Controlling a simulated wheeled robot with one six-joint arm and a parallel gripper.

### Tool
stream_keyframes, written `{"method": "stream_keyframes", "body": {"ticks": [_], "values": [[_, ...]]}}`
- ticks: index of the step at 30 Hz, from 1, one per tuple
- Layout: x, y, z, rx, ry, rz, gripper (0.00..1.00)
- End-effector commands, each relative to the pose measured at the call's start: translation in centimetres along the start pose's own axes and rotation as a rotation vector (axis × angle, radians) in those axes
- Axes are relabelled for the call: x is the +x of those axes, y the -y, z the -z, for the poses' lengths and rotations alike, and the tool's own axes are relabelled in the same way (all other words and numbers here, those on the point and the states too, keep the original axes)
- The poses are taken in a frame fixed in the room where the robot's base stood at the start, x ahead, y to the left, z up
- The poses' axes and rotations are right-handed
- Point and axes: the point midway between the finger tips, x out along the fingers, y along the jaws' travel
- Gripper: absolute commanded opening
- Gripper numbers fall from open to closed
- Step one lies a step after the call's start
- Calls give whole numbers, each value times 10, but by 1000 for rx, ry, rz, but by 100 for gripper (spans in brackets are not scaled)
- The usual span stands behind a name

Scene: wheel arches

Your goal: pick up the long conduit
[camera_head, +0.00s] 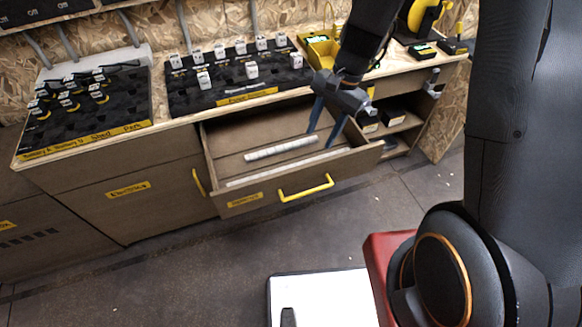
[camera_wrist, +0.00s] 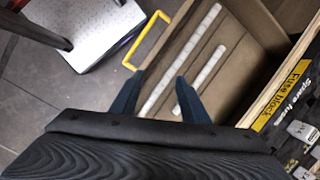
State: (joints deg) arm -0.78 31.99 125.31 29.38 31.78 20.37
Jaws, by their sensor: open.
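The long conduit (camera_head: 288,167) is a thin pale rod lying along the front of the open drawer (camera_head: 240,141). In the wrist view the long conduit (camera_wrist: 184,54) runs at a slant, and its lower part shows between my fingers. A shorter pale conduit (camera_head: 282,149) lies behind it, roughly parallel; it also shows in the wrist view (camera_wrist: 207,68). My gripper (camera_head: 322,138) is open and empty, with two dark blue fingers pointing down at the drawer's right part. The wrist view shows both fingertips (camera_wrist: 160,76). I cannot tell how far they are above the conduit.
The drawer's front has a yellow handle (camera_head: 306,189). Open shelves (camera_head: 400,125) are right of the drawer.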

Motion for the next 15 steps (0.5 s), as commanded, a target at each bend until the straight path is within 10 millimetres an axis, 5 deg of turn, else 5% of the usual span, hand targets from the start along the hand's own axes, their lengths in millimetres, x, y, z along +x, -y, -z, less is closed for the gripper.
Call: {"method": "stream_keyframes", "body": {"ticks": [6, 15], "values": [[61, 30, 23, 295, 70, 33, 41], [102, 44, 36, 480, 106, 51, 41]]}}
